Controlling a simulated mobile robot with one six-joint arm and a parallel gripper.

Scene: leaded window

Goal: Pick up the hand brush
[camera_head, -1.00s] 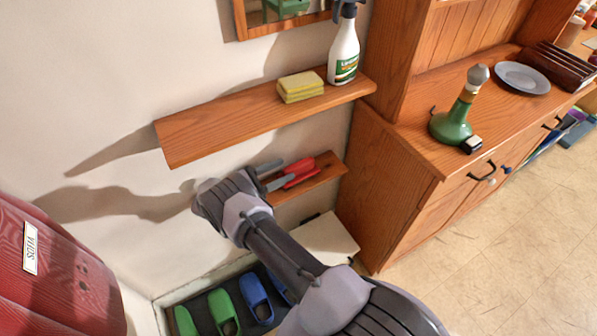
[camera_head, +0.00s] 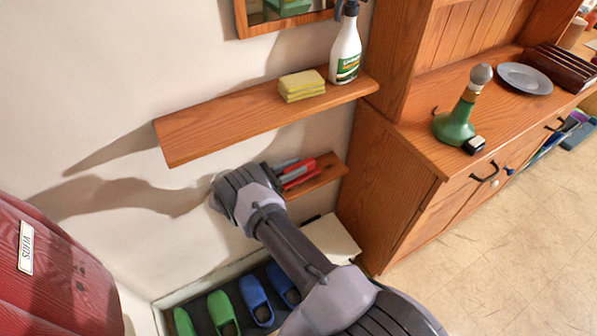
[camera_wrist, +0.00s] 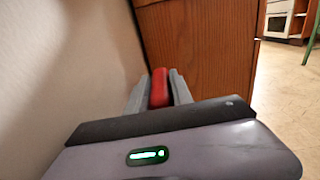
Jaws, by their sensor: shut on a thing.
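The hand brush (camera_head: 303,170) shows as a red piece at the small lower wooden shelf (camera_head: 325,181). My gripper (camera_head: 292,172) is at that shelf with its grey fingers on both sides of the red piece. In the wrist view the red hand brush (camera_wrist: 159,88) stands between the two fingers of my gripper (camera_wrist: 160,92), which is shut on it. Most of the brush is hidden by my fingers and wrist, and I cannot see its bristles. I cannot tell whether it still rests on the shelf.
A longer shelf (camera_head: 215,134) runs above my wrist, holding yellow sponges (camera_head: 301,85) and a spray bottle (camera_head: 345,52). A wooden cabinet (camera_head: 392,195) stands close on the right. Several clogs (camera_head: 254,298) lie in a tray below. A red chest (camera_head: 55,270) is at left.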

